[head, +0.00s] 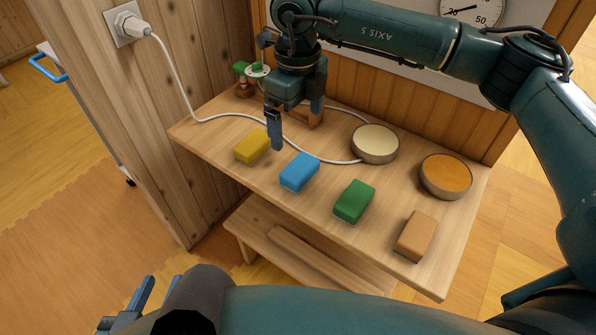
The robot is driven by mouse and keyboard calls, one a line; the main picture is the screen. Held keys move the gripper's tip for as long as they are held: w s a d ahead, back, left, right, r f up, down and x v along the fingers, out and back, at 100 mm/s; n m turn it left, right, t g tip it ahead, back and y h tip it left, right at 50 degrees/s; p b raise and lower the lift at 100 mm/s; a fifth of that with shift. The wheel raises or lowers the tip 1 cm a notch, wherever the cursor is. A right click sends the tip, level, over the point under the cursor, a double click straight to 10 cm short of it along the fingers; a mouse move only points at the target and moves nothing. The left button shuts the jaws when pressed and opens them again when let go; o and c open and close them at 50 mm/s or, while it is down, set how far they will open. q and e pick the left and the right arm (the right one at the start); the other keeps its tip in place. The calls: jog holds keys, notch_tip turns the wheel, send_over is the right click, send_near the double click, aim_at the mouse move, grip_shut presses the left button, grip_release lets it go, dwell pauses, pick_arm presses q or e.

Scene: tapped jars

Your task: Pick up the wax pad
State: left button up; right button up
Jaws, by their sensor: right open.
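Several block-shaped pads lie in a row along the front of the wooden table: a yellow pad (252,147), a blue pad (299,172), a green pad (354,202) and a tan pad (416,236). None has a label I can read, so I cannot tell which is the wax pad. My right gripper (296,122) points down over the table, behind the blue pad and right of the yellow one. Its fingers are apart with nothing between them. My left gripper (131,306) is low at the bottom left, away from the table and partly hidden by my arm; its opening is unclear.
A cream-filled round dish (375,143) and an orange-filled one (446,176) stand behind the pads. A white cable (178,75) runs from a wall socket (126,24) across the table. A small green-topped object (243,75) stands at the back left. A lower shelf (300,254) is below.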

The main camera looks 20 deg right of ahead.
aim_at(300, 167)
notch_tip(300, 167, down, 7)
jog(key=shift+s+f, duration=0.1)
jog(key=shift+f, duration=0.1)
jog(key=f, duration=0.5)
jog(key=shift+s+d+f, duration=0.1)
jog(key=shift+s, duration=0.3)
jog(key=c, duration=1)
